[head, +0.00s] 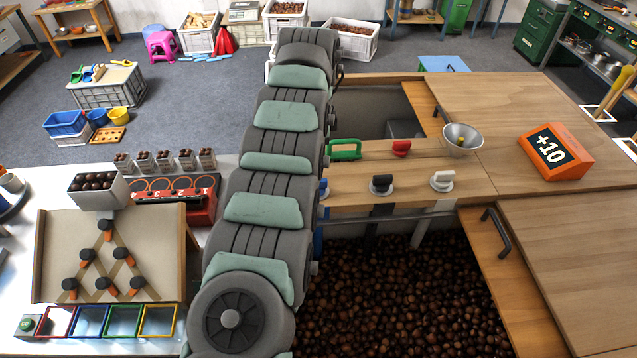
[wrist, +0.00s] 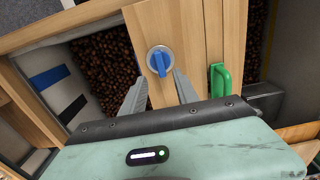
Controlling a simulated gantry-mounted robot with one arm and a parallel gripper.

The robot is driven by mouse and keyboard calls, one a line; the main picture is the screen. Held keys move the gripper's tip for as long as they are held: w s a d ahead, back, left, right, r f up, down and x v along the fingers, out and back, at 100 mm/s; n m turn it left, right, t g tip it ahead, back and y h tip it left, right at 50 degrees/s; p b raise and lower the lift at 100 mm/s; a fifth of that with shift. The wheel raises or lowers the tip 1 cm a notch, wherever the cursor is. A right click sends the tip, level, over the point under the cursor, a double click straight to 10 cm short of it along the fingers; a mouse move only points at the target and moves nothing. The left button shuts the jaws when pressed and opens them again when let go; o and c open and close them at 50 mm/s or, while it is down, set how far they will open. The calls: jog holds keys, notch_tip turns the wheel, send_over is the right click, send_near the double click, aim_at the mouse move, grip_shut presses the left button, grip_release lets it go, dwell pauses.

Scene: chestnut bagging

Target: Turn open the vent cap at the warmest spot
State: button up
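The vent caps sit on a wooden plank across the chestnut bin. In the wrist view the blue cap (wrist: 160,61) is a round disc with a raised handle bar. My gripper (wrist: 161,76) is open, its fingertips just short of the blue cap on either side, with nothing held. Contact cannot be told. My arm hides the gripper in the head view.
A green handle (head: 344,150) stands near the caps. Chestnuts (head: 395,300) fill the bin below the plank. A board with black knobs (head: 110,255) lies left of my arm.

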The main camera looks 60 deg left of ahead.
notch_tip(320, 180, down, 9)
dwell(0.4)
grip_shut()
dwell(0.5)
